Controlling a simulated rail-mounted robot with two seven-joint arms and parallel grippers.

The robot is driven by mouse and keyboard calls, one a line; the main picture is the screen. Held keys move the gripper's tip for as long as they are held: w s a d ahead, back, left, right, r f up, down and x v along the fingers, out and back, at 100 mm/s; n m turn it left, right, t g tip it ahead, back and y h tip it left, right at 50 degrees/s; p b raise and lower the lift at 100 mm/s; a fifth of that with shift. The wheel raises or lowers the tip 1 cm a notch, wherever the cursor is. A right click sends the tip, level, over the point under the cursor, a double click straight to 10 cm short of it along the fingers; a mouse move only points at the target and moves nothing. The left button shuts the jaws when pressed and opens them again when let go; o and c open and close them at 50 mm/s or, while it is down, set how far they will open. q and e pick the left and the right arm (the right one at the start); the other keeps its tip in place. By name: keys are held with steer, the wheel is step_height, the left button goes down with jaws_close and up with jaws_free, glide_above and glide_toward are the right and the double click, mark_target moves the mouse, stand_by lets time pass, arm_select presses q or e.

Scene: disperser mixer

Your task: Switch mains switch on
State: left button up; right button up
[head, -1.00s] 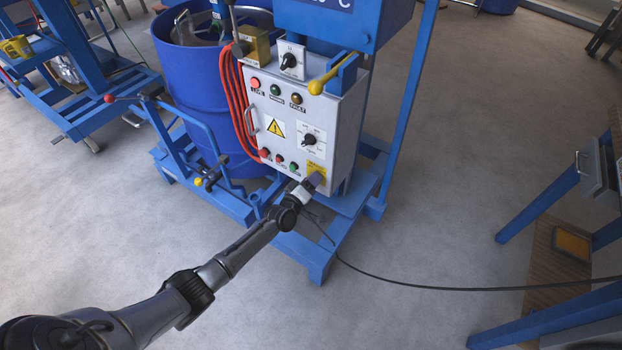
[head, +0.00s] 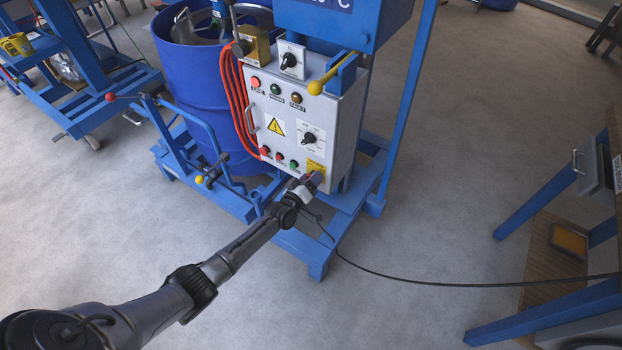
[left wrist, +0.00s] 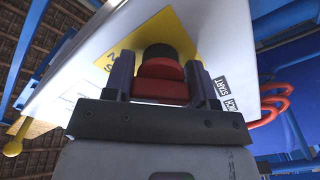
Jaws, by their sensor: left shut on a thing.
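The mains switch is a red knob (left wrist: 162,84) with a black part behind it, on a yellow plate (left wrist: 135,47) in the left wrist view. In the head view the yellow plate (head: 317,166) is at the lower right corner of the grey control panel (head: 340,130). My left gripper (head: 315,178) reaches the panel there and covers most of the knob. In the left wrist view my left gripper (left wrist: 162,74) has one finger on each side of the red knob and is shut on it. My right gripper is not in view.
A black cable (head: 430,285) runs over the floor to the right. A blue drum (head: 190,80) stands behind left. The floor in front is clear.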

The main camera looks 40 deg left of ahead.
arm_select(q)
steer(key=o, duration=0.9)
steer(key=shift+o, duration=0.2)
steer(key=shift+s, duration=0.2)
steer(key=s+d+p, duration=0.1)
steer(key=s+p, duration=0.4)
steer(key=s, duration=0.8)
steer(key=shift+s+d, duration=0.15)
steer(key=shift+s, duration=0.05)
